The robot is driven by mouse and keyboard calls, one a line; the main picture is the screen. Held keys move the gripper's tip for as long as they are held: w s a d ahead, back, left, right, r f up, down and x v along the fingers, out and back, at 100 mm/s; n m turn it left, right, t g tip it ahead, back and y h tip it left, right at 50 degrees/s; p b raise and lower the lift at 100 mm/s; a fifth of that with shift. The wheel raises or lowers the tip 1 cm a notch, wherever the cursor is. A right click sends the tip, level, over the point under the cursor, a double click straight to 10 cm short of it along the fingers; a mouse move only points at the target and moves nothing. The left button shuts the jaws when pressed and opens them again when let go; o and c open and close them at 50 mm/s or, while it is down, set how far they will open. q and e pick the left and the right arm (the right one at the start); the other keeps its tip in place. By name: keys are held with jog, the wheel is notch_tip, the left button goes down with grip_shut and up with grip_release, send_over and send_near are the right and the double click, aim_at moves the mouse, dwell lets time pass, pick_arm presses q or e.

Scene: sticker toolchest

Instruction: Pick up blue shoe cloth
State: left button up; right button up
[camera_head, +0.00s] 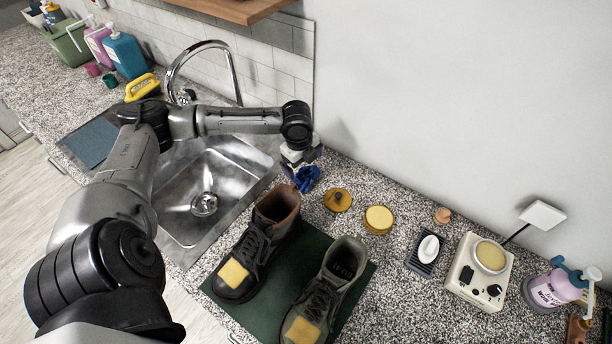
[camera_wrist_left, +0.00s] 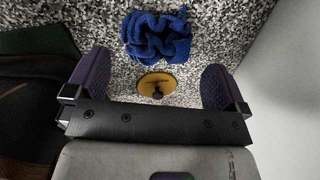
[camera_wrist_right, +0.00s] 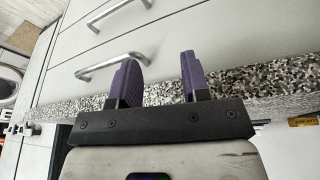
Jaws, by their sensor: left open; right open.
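The blue shoe cloth (camera_head: 306,179) lies crumpled on the speckled counter, between the sink and the wall, behind the brown boot. It also shows in the left wrist view (camera_wrist_left: 157,38), ahead of the fingertips and between their lines. My left gripper (camera_wrist_left: 156,80) is open and empty, pointing down above the counter; in the head view (camera_head: 298,168) it is over the cloth and partly hides it. My right gripper (camera_wrist_right: 158,72) is open and empty, facing drawer fronts and the counter edge. It is outside the head view.
A brown boot (camera_head: 262,240) and a grey boot (camera_head: 331,287) stand on a green mat (camera_head: 303,249). An open polish tin (camera_head: 378,219) and its lid (camera_head: 337,199) sit right of the cloth. The sink (camera_head: 215,180) with a tall faucet is left. The wall is close behind.

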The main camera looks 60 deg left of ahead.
aim_at(303, 173)
pick_arm(q)
jog(key=shift+w+f+p, duration=0.1)
jog(key=shift+f+p, duration=0.65)
jog(key=shift+f, duration=1.5)
jog(key=shift+w+a+f, duration=0.1)
jog(key=shift+f, duration=0.6)
jog(key=c, duration=0.6)
